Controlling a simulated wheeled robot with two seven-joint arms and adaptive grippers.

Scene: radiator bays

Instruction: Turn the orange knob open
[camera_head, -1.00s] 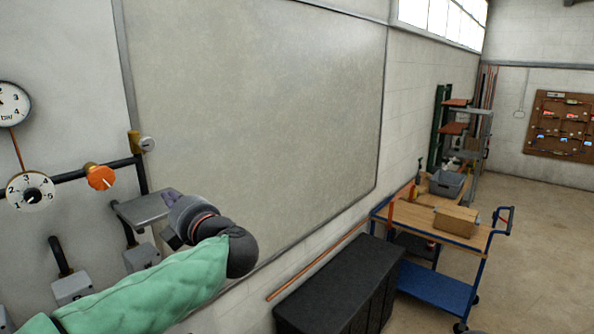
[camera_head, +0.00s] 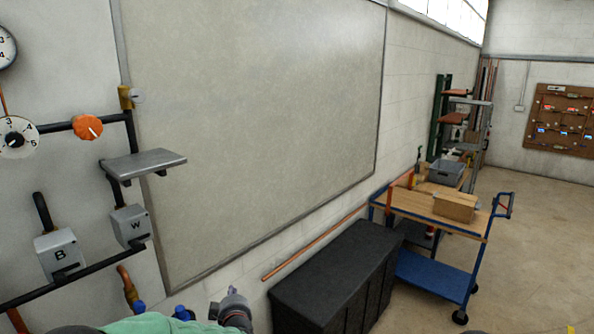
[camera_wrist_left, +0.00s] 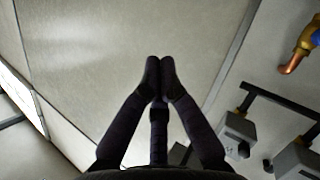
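The orange knob (camera_head: 88,127) sits on a dark pipe on the left wall, with a pale pointer mark slanting to the lower right. My left gripper (camera_head: 232,292) is low at the bottom edge of the head view, well below and to the right of the knob and apart from it. In the left wrist view the left gripper's fingertips (camera_wrist_left: 160,64) meet, with nothing between them. The knob does not show in the left wrist view. My right gripper is in neither view.
A white numbered dial (camera_head: 16,138) is left of the knob. A small grey shelf (camera_head: 145,164) juts out below it, above grey boxes marked B (camera_head: 60,255) and W (camera_head: 131,226). A black cabinet (camera_head: 335,275) and a blue cart (camera_head: 438,277) stand to the right.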

